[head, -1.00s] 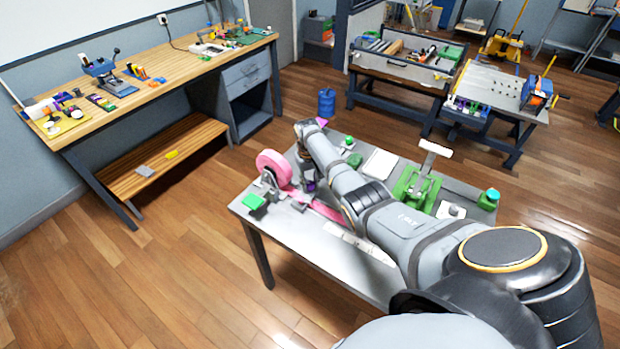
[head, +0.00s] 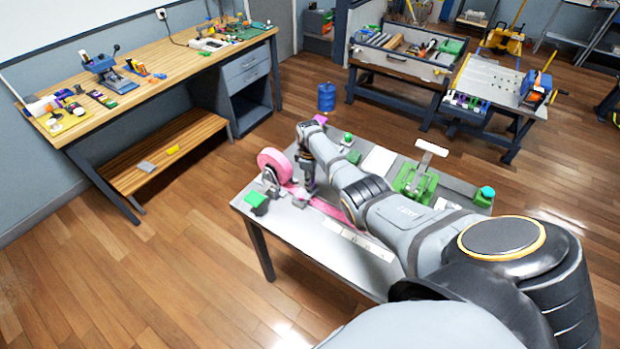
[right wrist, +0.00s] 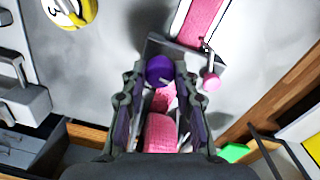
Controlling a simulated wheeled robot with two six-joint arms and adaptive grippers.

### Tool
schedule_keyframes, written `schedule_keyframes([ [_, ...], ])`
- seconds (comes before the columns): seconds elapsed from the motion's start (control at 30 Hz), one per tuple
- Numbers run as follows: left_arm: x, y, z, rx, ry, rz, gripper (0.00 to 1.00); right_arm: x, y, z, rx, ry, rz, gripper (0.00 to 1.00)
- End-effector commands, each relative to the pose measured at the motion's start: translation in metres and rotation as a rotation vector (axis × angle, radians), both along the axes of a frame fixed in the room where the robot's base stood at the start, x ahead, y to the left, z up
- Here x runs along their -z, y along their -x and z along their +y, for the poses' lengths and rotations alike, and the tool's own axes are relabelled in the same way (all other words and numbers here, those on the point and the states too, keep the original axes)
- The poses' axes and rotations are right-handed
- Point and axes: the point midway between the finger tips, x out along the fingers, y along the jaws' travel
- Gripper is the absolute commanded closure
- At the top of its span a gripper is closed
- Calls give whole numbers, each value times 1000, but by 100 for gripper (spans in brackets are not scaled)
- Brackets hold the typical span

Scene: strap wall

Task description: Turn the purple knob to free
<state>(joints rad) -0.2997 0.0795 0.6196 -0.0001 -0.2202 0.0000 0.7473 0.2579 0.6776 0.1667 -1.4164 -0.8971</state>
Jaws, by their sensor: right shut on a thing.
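The purple knob (right wrist: 159,70) is a small round knob on a grey metal bracket (right wrist: 180,50), above a pink strap. In the right wrist view it sits between the fingertips of my right gripper (right wrist: 159,78), which is shut on it. In the head view my right gripper (head: 308,184) points down at the small table, beside the pink roll (head: 275,162), and mostly hides the knob. The pink strap (head: 328,209) runs from there along the table top. My left gripper is not in view.
A small pink knob (right wrist: 211,83) sticks out close to the right finger. On the grey table (head: 300,245) are a green block (head: 256,199), a green clamp-like device (head: 415,180) and a teal-topped item (head: 486,194).

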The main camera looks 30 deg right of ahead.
Motion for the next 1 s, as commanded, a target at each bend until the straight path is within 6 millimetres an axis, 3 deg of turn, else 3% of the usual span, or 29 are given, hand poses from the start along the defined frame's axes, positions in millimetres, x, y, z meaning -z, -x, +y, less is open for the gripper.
schedule_keyframes([
  [0.37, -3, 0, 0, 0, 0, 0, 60, -1, -1, 0, -155, -1, -5, 100],
  [0.93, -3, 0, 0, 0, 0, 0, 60, -1, -1, 0, -181, 0, -5, 100],
  [0.97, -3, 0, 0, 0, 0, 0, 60, -1, -1, 0, -180, 0, -5, 67],
  [1.0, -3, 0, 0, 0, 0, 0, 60, -1, -1, 0, -180, 0, -5, 61],
])
